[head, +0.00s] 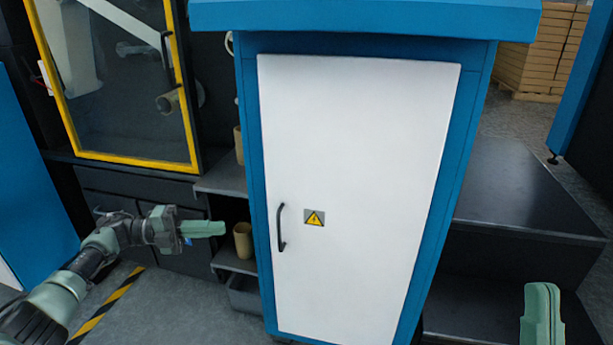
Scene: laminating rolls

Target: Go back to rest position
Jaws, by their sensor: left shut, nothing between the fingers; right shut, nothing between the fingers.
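My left gripper (205,229) reaches in from the left in the head view. It is shut and empty, and its fingertips point right, a little short of a tan cardboard roll (243,240) on a dark shelf. My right gripper (541,312) shows only in part at the bottom right, pointing up. It is shut and empty, in front of the dark shelf unit on the right. The rest of the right arm is out of the frame.
A blue cabinet with a white door (365,160) and a dark handle fills the middle. A yellow-framed glass door (120,75) stands at the left. A dark shelf unit (510,195) is at the right. Stacked boxes (545,50) stand behind. Yellow-black floor tape (105,305) runs at lower left.

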